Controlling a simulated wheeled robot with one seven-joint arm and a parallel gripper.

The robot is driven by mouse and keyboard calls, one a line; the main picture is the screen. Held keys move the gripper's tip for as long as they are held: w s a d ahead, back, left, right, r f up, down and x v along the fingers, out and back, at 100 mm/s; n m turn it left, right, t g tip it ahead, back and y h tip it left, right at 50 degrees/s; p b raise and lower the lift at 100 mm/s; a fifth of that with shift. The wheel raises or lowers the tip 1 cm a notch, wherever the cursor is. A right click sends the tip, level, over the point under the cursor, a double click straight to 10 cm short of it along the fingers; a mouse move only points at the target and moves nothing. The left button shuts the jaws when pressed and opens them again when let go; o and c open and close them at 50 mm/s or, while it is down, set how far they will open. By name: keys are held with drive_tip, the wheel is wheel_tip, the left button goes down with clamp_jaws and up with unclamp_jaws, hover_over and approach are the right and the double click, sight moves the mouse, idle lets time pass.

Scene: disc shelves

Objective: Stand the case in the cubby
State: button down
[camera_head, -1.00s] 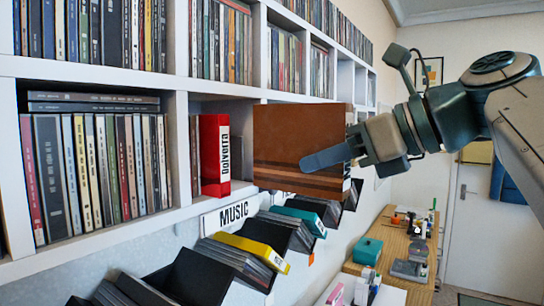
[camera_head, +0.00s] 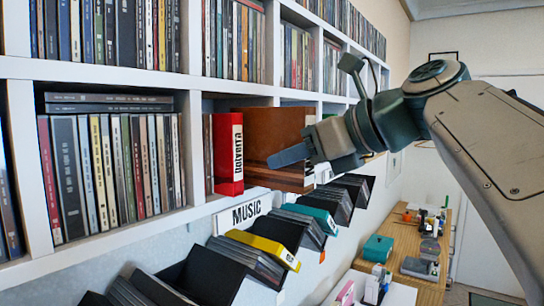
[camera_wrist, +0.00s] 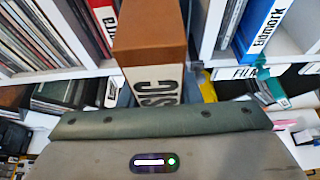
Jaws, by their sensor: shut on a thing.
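The brown case (camera_head: 272,132) stands upright in my gripper (camera_head: 300,157), with one dark finger along its visible side. It is partly inside the cubby (camera_head: 214,199), to the right of the red case (camera_head: 229,150), and its outer end still sticks out past the shelf front. In the wrist view the brown case (camera_wrist: 150,38) points away from me, its white spine label reading "SIC" towards me. It lies between the red case (camera_wrist: 104,22) and the right divider (camera_wrist: 207,30).
A MUSIC sign (camera_head: 245,212) hangs on the shelf edge below. Slanted black bins (camera_head: 208,272) of discs jut out underneath. A blue case (camera_wrist: 262,28) stands in the neighbouring cubby above a FILM sign (camera_wrist: 246,72). A wooden desk (camera_head: 412,252) is at the right.

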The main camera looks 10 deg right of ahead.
sight(268, 156)
drive_tip(key=shift+w+a, duration=1.6)
drive_tip(key=shift+f, duration=0.35)
drive_tip(key=c, duration=1)
unclamp_jaws()
drive_tip(key=shift+o, duration=0.2)
drive_tip(key=b+v, duration=0.1)
drive_tip(key=v, duration=1.3)
